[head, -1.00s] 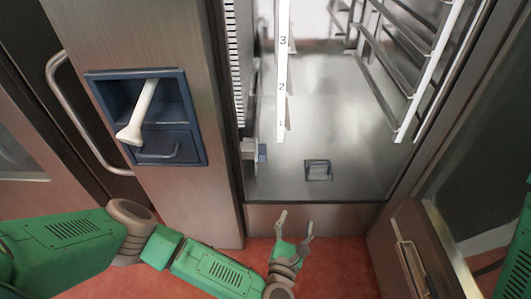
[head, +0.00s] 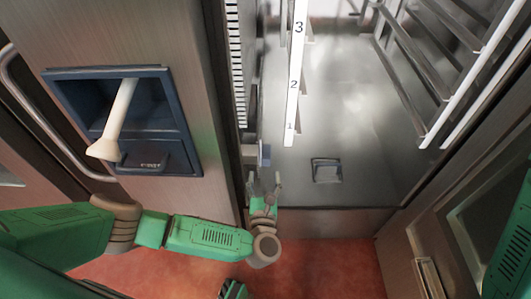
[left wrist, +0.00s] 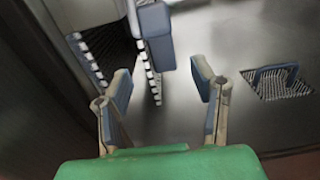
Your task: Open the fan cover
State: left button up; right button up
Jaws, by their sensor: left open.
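The fan cover (head: 237,60) looks to be the slotted panel along the left wall inside the steel cabinet, seen nearly edge-on. A small blue latch block (head: 264,155) sits at its lower front; a blue block with grey metal beside it also shows large in the left wrist view (left wrist: 153,35). My left gripper (head: 265,188) is at the cabinet's front edge, just below the blue block. In the left wrist view its two fingers (left wrist: 162,88) are apart and empty, with the block beyond the gap, apparently not touched.
A blue recessed box with a white-ended lever (head: 117,115) is on the left steel post. A small drain cover with handle (head: 326,170) lies on the cabinet floor. Rack rails (head: 430,60) line the right side. An open door (head: 460,230) stands at right.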

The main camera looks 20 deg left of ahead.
aim_at(265, 155)
pick_arm(q)
jog(key=b+x, duration=0.2)
jog(key=x, duration=0.7)
jog(key=shift+w+d+f, duration=0.1)
jog(key=shift+w+d, duration=0.05)
jog(key=shift+a, duration=0.2)
